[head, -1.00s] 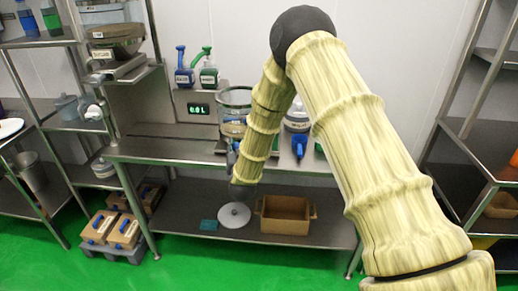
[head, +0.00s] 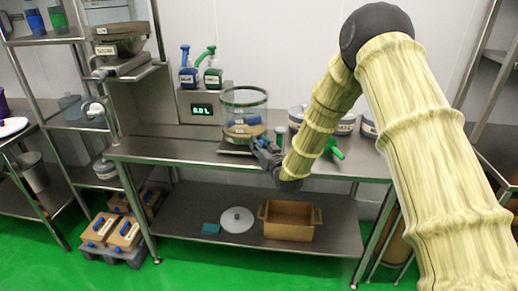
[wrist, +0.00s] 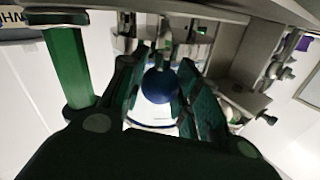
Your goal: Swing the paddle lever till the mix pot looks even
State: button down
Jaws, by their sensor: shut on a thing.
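The mix pot (head: 245,101) is a clear round vessel on the steel bench, with a tan layer low down and something blue inside. My gripper (head: 260,147) is at the pot's lower right front. In the wrist view my gripper (wrist: 160,90) is shut on a round blue knob (wrist: 158,86), which looks like the end of the paddle lever. The rest of the lever is mostly hidden. How even the mix is cannot be told at this size.
A display reading 0.0 L (head: 200,109) and two pump bottles (head: 200,75) stand left of the pot. Lidded tubs (head: 345,124) and a green-handled item (head: 335,149) are to the right. A brown crate (head: 289,222) and white lid (head: 237,219) lie on the lower shelf.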

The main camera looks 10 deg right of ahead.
jog(key=shift+w+d+r, duration=0.2)
jog(key=shift+d, duration=0.25)
jog(key=c, duration=1)
grip_release()
jog(key=shift+c, duration=0.2)
jog(key=shift+s, duration=0.1)
jog(key=shift+f, duration=0.1)
jog(key=shift+s+d, duration=0.1)
jog(key=shift+s, duration=0.25)
jog(key=v, duration=1.1)
